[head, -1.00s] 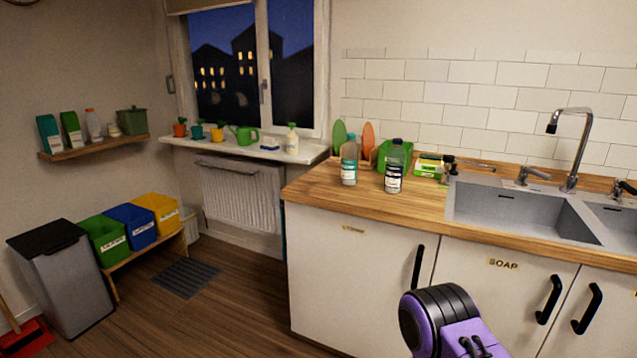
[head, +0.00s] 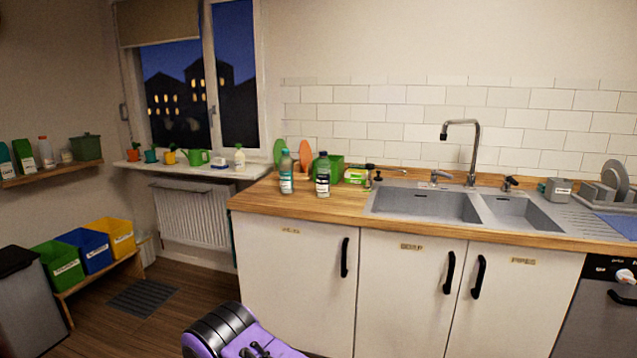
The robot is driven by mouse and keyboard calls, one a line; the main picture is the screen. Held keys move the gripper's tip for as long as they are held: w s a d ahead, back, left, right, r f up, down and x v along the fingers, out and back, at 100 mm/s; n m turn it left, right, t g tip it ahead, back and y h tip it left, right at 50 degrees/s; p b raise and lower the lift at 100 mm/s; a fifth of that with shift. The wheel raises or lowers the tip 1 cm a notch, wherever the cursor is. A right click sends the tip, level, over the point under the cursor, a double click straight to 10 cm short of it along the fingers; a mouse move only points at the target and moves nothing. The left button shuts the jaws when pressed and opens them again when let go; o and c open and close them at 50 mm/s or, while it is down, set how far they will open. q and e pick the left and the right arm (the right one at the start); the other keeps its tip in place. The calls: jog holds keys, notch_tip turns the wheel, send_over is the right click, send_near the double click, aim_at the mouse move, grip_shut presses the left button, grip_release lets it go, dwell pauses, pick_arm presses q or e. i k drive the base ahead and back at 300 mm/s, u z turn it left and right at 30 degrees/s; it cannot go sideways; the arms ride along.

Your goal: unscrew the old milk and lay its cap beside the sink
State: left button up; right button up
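No bottle is readably marked as old milk. A white bottle with a red cap (head: 46,152) stands on the wall shelf at the left. A pale bottle (head: 239,157) stands on the windowsill. On the counter stand a clear bottle with a teal label (head: 286,173) and a clear bottle with a dark label and dark cap (head: 322,175), both upright. The steel sink (head: 428,205) is right of them, with wood counter (head: 345,202) between. A purple and black part of my arm shows at the bottom edge; neither gripper's fingers are in view.
A soap dispenser and green-white box (head: 355,175) stand near the sink's left edge. A faucet (head: 472,150) rises behind it. A dish rack (head: 608,190) is at the right. Bins (head: 95,245) stand at the left. The counter's front left strip is clear.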

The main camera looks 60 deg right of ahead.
aim_at(322, 166)
jog(key=z, duration=0.15)
jog(key=i, duration=1.6)
jog(key=z, duration=0.8)
jog(key=i, duration=0.85)
jog(key=z, duration=1.5)
jog(key=i, duration=0.7)
jog(key=z, duration=0.7)
